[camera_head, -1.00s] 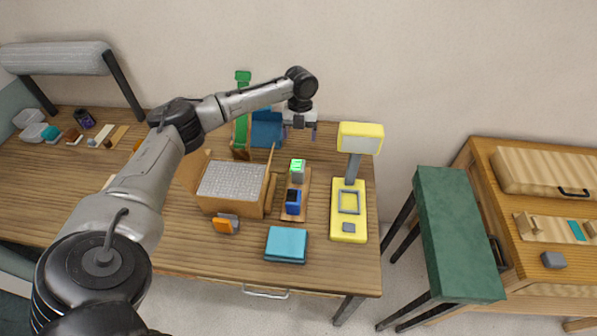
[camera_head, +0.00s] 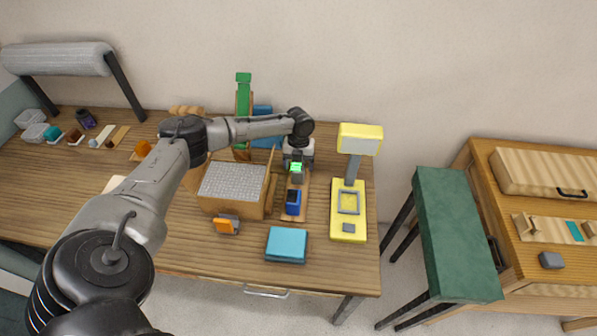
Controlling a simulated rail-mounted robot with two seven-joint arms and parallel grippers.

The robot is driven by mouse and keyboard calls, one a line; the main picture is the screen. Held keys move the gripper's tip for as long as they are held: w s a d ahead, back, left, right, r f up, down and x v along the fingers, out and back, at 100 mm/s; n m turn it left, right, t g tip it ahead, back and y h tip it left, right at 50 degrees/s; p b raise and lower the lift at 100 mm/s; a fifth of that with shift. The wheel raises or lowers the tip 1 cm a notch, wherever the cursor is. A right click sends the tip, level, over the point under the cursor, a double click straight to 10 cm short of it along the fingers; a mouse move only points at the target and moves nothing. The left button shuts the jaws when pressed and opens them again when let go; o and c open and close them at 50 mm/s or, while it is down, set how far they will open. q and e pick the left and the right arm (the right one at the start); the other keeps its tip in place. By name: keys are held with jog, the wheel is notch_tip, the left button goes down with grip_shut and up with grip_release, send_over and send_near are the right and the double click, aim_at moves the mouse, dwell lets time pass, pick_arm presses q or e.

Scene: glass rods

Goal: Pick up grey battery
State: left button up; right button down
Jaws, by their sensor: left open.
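A small grey block with a bright green top (camera_head: 297,174), which looks like the grey battery, stands upright on a narrow wooden strip (camera_head: 303,187). A blue block with a dark top (camera_head: 293,202) is on the same strip, nearer the front. My left gripper (camera_head: 297,162) points down right at the grey block's top. Its jaws are open, though the fingers are small and partly blend with the block, and I cannot tell whether they touch it. My right gripper is not in view.
A wooden box with a grey textured panel (camera_head: 234,183) stands left of the strip, close to it. A yellow lamp-like stand (camera_head: 348,222) is to the right. A teal block (camera_head: 286,243) and an orange-grey piece (camera_head: 227,225) lie in front. Another grey block (camera_head: 551,260) rests on the right cabinet.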

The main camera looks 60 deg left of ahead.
pick_arm(q)
jog(key=shift+f, duration=0.65)
jog(key=shift+d, duration=0.1)
jog(key=c, duration=1.2)
